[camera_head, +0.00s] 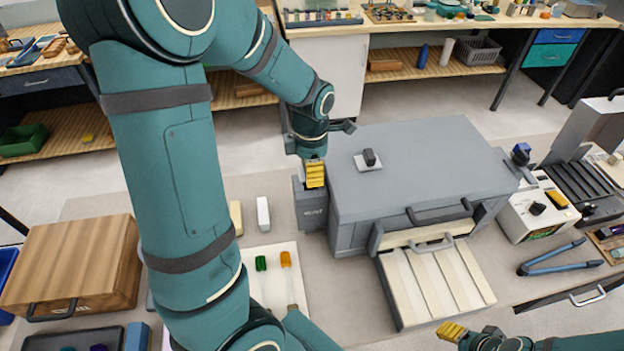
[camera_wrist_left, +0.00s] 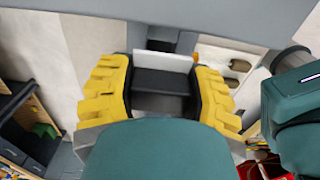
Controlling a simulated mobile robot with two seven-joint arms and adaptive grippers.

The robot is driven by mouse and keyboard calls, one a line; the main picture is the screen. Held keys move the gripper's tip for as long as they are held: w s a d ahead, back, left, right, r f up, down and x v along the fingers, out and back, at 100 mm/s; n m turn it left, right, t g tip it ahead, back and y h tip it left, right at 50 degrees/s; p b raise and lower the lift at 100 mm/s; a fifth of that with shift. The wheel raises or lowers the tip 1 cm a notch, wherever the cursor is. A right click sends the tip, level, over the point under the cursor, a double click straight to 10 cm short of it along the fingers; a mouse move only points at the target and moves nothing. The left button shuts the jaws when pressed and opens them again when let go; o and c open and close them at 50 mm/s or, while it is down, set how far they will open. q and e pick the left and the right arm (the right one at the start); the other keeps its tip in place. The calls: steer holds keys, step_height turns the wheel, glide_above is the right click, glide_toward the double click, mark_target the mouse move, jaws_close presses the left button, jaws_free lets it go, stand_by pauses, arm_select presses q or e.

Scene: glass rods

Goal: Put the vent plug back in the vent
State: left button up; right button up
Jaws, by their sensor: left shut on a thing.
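My left gripper (camera_head: 315,173) is beside the left wall of the grey furnace box, right above a small grey bin marked DUST (camera_head: 312,215). In the left wrist view its yellow fingers (camera_wrist_left: 160,92) stand apart on both sides of a dark grey block (camera_wrist_left: 160,82) and are shut on it. I cannot tell whether this block is part of the bin. A dark knob (camera_head: 369,157) on a pale square plate sits on the furnace top (camera_head: 430,150); it may be the vent plug. No vent opening is clearly visible. My right gripper (camera_head: 452,331) is at the bottom edge, away from these things.
A pale slatted drawer or panel (camera_head: 440,285) juts from the furnace front. A pale tray (camera_head: 285,250) with green- and orange-tipped rods lies left of it. A wooden box (camera_head: 75,260) stands at far left, a white device (camera_head: 540,208) at right.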

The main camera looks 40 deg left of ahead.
arm_select(q)
steer(key=shift+f, duration=1.9)
steer(key=shift+f, duration=0.1)
steer(key=shift+f+b, duration=0.15)
steer(key=shift+b, duration=0.15)
steer(key=shift+s+d+f+b, duration=0.15)
steer(key=shift+s+f+b, duration=0.15)
steer(key=shift+f+b, duration=0.1)
steer(key=o, duration=1)
steer(key=shift+c, duration=0.2)
steer(key=shift+o, duration=1.3)
steer(key=shift+w+f, duration=0.1)
steer(key=shift+w, duration=0.05)
